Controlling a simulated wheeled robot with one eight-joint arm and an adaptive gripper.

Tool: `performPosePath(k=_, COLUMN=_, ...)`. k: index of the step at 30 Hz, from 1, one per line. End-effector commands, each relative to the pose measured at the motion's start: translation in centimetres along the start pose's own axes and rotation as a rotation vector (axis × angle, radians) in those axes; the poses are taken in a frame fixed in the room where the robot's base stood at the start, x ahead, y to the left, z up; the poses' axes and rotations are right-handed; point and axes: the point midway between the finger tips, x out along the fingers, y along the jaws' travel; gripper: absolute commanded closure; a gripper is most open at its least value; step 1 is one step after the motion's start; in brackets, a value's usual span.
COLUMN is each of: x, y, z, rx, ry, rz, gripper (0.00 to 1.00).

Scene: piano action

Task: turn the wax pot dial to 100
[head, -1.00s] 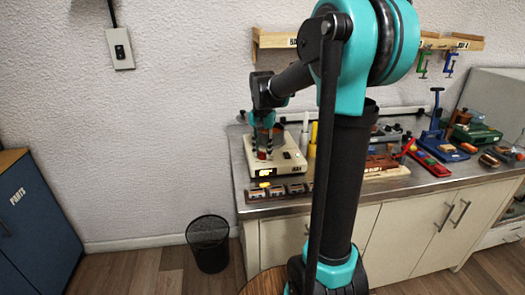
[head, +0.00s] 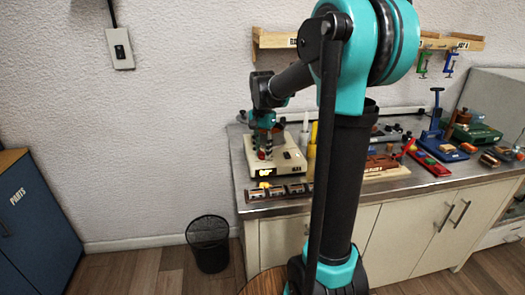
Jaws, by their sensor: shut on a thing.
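The display's digits are too small to read. My gripper (head: 264,151) points down over the left part of its top. The gripper is shut on a small red part there, which I take for the dial (head: 262,154); the fingers hide most of it. The dial's setting cannot be read.
Tools and trays (head: 430,163) fill the bench further right. A black wire bin (head: 208,243) stands on the floor.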

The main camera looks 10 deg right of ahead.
Motion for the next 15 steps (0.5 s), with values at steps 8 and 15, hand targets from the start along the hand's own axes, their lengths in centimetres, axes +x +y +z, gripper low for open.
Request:
performPosePath(k=8, x=-0.01, y=-0.02, z=-0.02, rx=-0.001, ry=0.0, rz=0.0, gripper=0.51)
performPosePath(k=15, x=-0.05, y=-0.01, z=-0.01, rx=-0.001, ry=0.0, rz=0.0, gripper=0.51)
